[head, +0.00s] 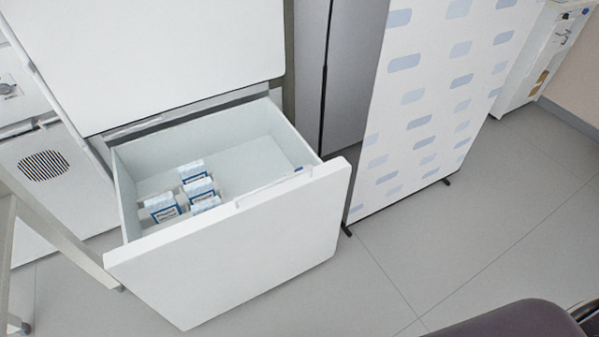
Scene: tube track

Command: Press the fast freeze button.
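A white freezer-like cabinet (150,55) stands at the upper left, with its lower drawer (235,245) pulled out. Several small white and blue boxes (165,208) lie inside, towards the drawer's left side. A thin pale strip with a small dark mark at its right end (298,169) runs along the inner side of the drawer front; I cannot tell what it is. I cannot make out a fast freeze button. Neither of my grippers is in view.
A white screen with blue patches (430,100) stands right of the drawer. A pale frame leg (60,235) is close to the drawer's left. A dark padded thing (520,320) juts in at lower right. The grey floor (430,260) in front is clear.

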